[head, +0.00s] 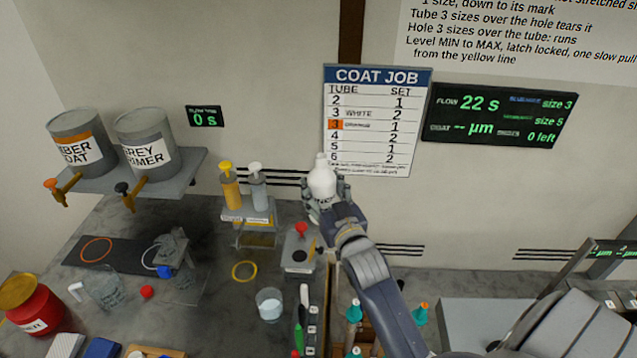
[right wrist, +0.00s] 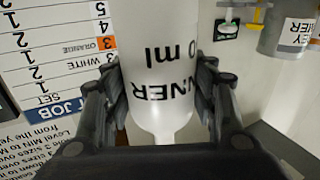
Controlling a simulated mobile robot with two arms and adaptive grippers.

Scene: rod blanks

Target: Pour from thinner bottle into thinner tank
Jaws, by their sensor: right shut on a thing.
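The white thinner bottle (head: 321,180) is held in my right gripper (head: 323,199), in front of the wall and near the coat job chart. It looks upright, with its narrow spout at the top. In the right wrist view, the bottle (right wrist: 165,60) has "NNER" and "0 ml" readable and appears upside down, as does the wall text. The fingers (right wrist: 164,100) are shut on its two sides. A grey box (head: 299,252) with a red knob and a dark round opening stands below the bottle; I cannot tell from any label whether it is the thinner tank. My left gripper is not in view.
Yellow and grey bottles (head: 230,188) stand on a small rack left of the held bottle. A glass beaker (head: 269,304) stands in front. Two paint drums (head: 145,138) sit on a shelf at left. A red can (head: 33,306) stands at far left.

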